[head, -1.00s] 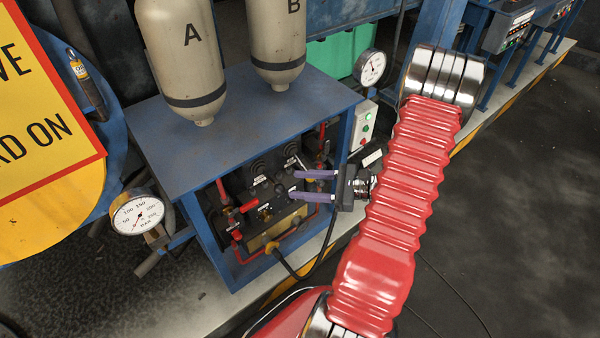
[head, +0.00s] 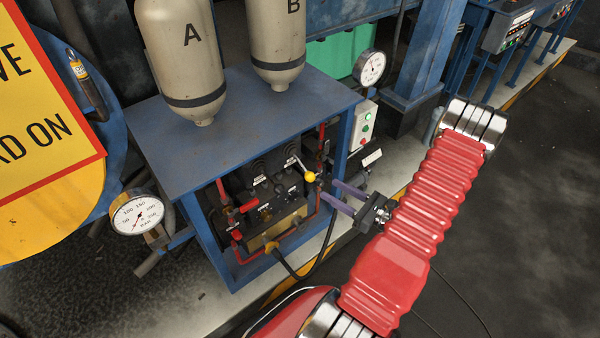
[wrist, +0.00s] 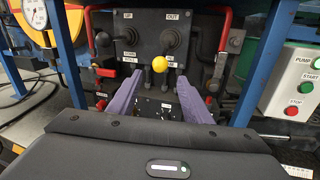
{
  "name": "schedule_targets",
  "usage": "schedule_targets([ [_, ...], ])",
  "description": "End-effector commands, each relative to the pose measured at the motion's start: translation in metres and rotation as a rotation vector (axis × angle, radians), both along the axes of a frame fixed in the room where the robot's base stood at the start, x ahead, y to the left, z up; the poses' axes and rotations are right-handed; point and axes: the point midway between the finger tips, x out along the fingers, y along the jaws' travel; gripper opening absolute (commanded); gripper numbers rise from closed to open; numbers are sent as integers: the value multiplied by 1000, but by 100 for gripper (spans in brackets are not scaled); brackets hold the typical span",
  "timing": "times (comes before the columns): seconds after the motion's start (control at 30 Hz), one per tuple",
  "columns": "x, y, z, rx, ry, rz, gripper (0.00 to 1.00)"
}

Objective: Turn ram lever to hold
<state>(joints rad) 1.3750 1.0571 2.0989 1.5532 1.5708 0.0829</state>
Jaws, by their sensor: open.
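A lever with a yellow ball knob (head: 309,177) stands out from the dark valve panel (head: 262,190) in the blue cabinet. The knob also shows in the wrist view (wrist: 160,64), just beyond and above the gap between my fingertips. My gripper (head: 329,188) has purple fingers, open and empty. It is to the right of the knob and apart from it in the head view. In the wrist view, two black knobs show behind, under the labels UP (wrist: 127,15) and OUT (wrist: 172,15). The small lower labels are too blurred to read surely, so I cannot confirm the lever's setting.
Red pipes and handles (wrist: 224,35) flank the panel, inside the blue cabinet posts (wrist: 262,60). A pump box (wrist: 292,85) with green and red buttons is at the right. A black hose (head: 310,270) hangs in front. Free floor lies to the right.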

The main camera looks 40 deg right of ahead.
Motion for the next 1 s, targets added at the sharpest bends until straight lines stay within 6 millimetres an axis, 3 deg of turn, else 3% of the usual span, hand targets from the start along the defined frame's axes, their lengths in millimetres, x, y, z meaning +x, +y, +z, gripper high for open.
schedule_targets([
  [0.27,21,6,0,0,0,5,45],
  [1.0,111,26,0,-1,0,6,45],
])
